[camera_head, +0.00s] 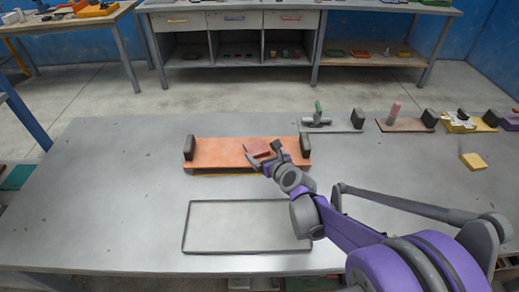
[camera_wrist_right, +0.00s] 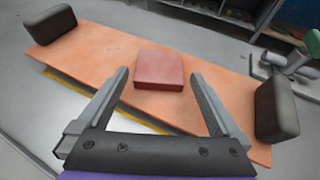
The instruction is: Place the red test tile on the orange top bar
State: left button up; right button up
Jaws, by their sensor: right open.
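The orange top bar (camera_head: 215,152) lies across the table between two dark end blocks. It also shows in the right wrist view (camera_wrist_right: 100,48). The red test tile (camera_wrist_right: 160,70) lies on the bar's upper face, a little right of the bar's middle in the head view (camera_head: 257,147). My right gripper (camera_head: 264,155) is at the tile's near side. In the right wrist view its two fingers (camera_wrist_right: 160,78) are spread apart, with the tile between and just beyond their tips; no contact shows. My left gripper is not in view.
An empty framed panel (camera_head: 240,226) lies in front of the bar. Grey (camera_head: 345,127), brown (camera_head: 402,125) and yellow (camera_head: 466,124) plates with tools stand at the back right. A small yellow block (camera_head: 473,161) lies near them. The table's left side is clear.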

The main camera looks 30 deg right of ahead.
jog(key=p+v, duration=0.1)
jog(key=v, duration=0.7)
jog(key=shift+s, duration=0.3)
jog(key=shift+r, duration=0.15)
dwell(0.8)
jog(key=s+a+r+n+g+y+p, duration=0.1)
jog(key=s+a+n+g+y+p, duration=0.15)
jog(key=a+n, duration=0.5)
jog(key=s+a+r+n+g+y+p, duration=0.1)
jog(key=s+a+n+p, duration=0.3)
jog(key=n, duration=0.6)
jog(key=s+a+r+n+g+p, duration=0.1)
jog(key=s+n, duration=0.3)
jog(key=n, duration=0.5)
jog(key=s+a+n+g+h+p, duration=0.1)
jog(key=s+a+n+g+p, duration=0.2)
jog(key=n, duration=0.7)
jog(key=shift+s+a+r, duration=0.35)
jog(key=shift+s+r, duration=0.05)
jog(key=shift+s, duration=0.65)
